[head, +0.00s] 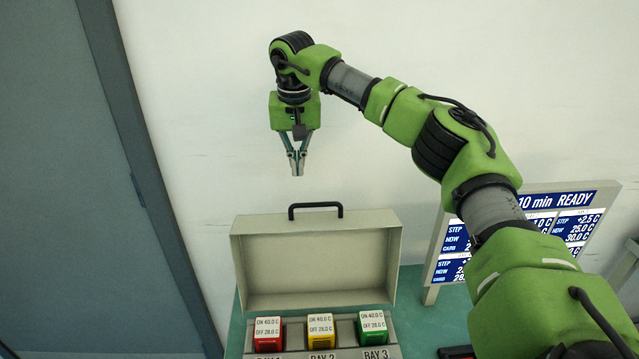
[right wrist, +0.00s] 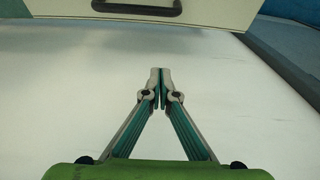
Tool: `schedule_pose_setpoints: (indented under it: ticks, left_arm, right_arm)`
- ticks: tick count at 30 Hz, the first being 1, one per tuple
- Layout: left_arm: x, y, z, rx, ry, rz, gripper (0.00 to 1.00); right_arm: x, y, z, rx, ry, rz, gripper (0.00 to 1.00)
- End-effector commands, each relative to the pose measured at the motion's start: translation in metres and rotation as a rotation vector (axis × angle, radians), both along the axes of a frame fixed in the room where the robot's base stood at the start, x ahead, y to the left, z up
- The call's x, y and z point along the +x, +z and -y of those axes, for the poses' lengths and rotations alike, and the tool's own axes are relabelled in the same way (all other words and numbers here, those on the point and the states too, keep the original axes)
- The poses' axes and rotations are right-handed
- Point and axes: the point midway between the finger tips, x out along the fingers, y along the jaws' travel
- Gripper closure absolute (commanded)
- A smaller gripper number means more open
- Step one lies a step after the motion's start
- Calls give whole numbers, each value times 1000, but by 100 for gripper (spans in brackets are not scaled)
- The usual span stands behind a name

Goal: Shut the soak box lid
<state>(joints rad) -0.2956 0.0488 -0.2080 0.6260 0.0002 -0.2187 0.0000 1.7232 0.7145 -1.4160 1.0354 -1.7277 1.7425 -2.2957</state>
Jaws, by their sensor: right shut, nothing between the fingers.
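The soak box lid (head: 315,262) stands open and upright at the back of the box, its beige inside facing me. A black handle (head: 315,207) sits on its top edge. In the right wrist view, part of the lid (right wrist: 215,14) and its dark handle (right wrist: 137,7) show at the top edge. My right gripper (head: 297,173) is shut and empty, above the handle and a little left of it, apart from it. Its closed fingertips also show in the right wrist view (right wrist: 160,75). My left gripper is not in view.
A red block (head: 268,337), a yellow block (head: 320,334) and a green block (head: 372,329) sit in labelled bays in front of the lid. A blue and white sign (head: 560,225) stands at the right, partly behind my right arm. A grey door is at the left.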

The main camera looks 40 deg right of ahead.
Motion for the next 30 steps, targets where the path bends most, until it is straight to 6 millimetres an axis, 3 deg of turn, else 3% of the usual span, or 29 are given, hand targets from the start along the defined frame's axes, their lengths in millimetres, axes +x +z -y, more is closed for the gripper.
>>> schedule_pose_setpoints:
  ticks: [5, 9, 13, 16, 22, 30]
  left_arm:
    - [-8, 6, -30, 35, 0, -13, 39]
    - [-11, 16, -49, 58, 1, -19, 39]
    - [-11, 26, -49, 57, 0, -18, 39]
    - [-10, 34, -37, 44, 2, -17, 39]
    - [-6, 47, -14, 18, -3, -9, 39]
    - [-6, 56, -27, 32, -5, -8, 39]
  right_arm:
    - [2, -18, 2, 0, -1, -5, 100]
    - [5, -45, 4, 0, -2, -7, 100]
    - [9, -73, 6, 0, -2, -6, 100]
    - [11, -95, 8, -1, -3, -7, 100]
    - [-6, -91, -3, 0, 2, -1, 100]
    - [-20, -90, -11, 0, -1, -1, 100]
